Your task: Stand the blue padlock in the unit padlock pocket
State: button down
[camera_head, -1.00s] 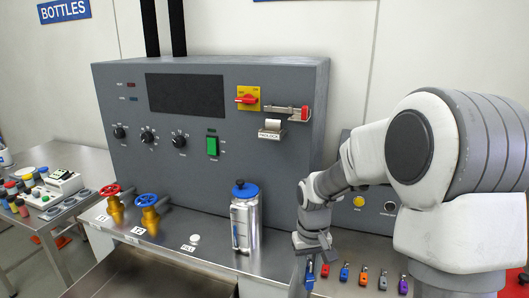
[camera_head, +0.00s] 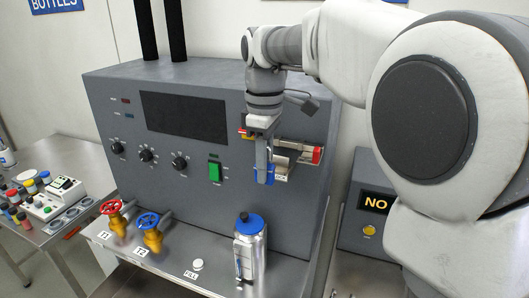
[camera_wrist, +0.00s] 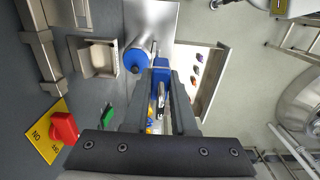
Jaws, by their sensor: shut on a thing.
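My gripper (camera_head: 264,150) is shut on the blue padlock (camera_head: 264,176) and points down in front of the grey unit. In the wrist view the padlock (camera_wrist: 161,66) sits between the two fingers (camera_wrist: 160,88), its metal shackle toward my palm. The pale unit padlock pocket (camera_head: 284,160) is fixed to the unit's front, partly covered by my gripper and the padlock in the head view. In the wrist view the pocket (camera_wrist: 98,58) is an open box that looks empty. The padlock is apart from it, to its right in that view.
A red handle on a yellow plate (camera_wrist: 50,132) and a metal hasp with a red end (camera_head: 316,154) are close to the pocket. A blue-capped bottle (camera_head: 250,250) stands below. Red (camera_head: 112,218) and blue (camera_head: 149,221) valve wheels are at the left.

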jog(key=shift+w+d+f, duration=0.1)
jog(key=shift+w+d, duration=0.05)
jog(key=shift+w, duration=0.25)
jog(key=shift+w+d+f+p, duration=0.15)
jog(key=shift+w+d+p, duration=0.45)
jog(key=shift+w, duration=0.55)
jog(key=shift+w+d+f+p, duration=0.15)
jog(key=shift+w+d+p, duration=0.2)
jog(key=shift+w+p, duration=0.6)
jog(key=shift+w+d+f+p, duration=0.15)
jog(key=shift+w+d+p, duration=0.35)
jog(key=shift+w, duration=0.95)
